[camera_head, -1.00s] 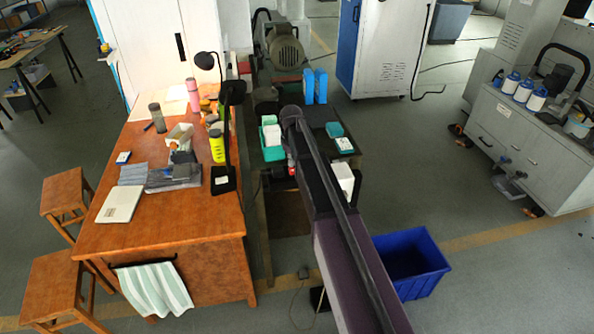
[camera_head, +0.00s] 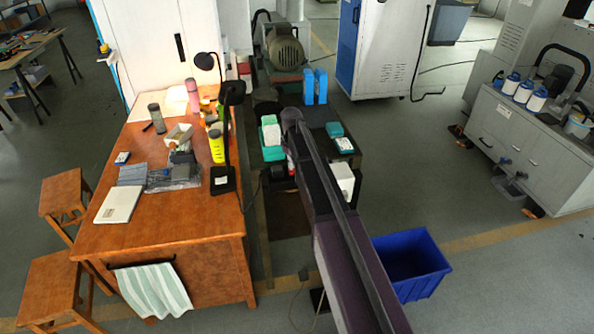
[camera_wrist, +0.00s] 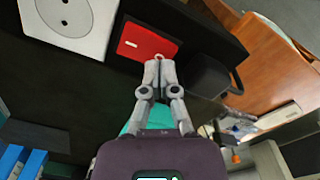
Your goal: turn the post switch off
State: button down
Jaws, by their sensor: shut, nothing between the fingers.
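In the head view my arm hides the gripper and the switch.
A black box-like part (camera_wrist: 209,76) sits just right of the fingertips. In the head view, a wooden desk (camera_head: 190,235) with a lamp (camera_head: 223,182) stands left of my arm. A blue bin (camera_head: 420,270) is on the floor to the right. Teal boxes (camera_head: 274,153) lie near the arm's end.

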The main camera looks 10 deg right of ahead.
jog(key=shift+f+b, duration=0.6)
jog(key=shift+f, duration=0.05)
dwell(0.6)
jog(key=shift+r, duration=0.1)
jog(key=shift+r+p, duration=3.45)
jog(key=shift+p, duration=0.1)
jog(key=s+f+m+b, duration=0.2)
jog(key=s+m, duration=0.4)
jog(key=s, duration=2.3)
jog(key=shift+d+f+b, duration=0.2)
jog(key=shift+f+b, duration=0.2)
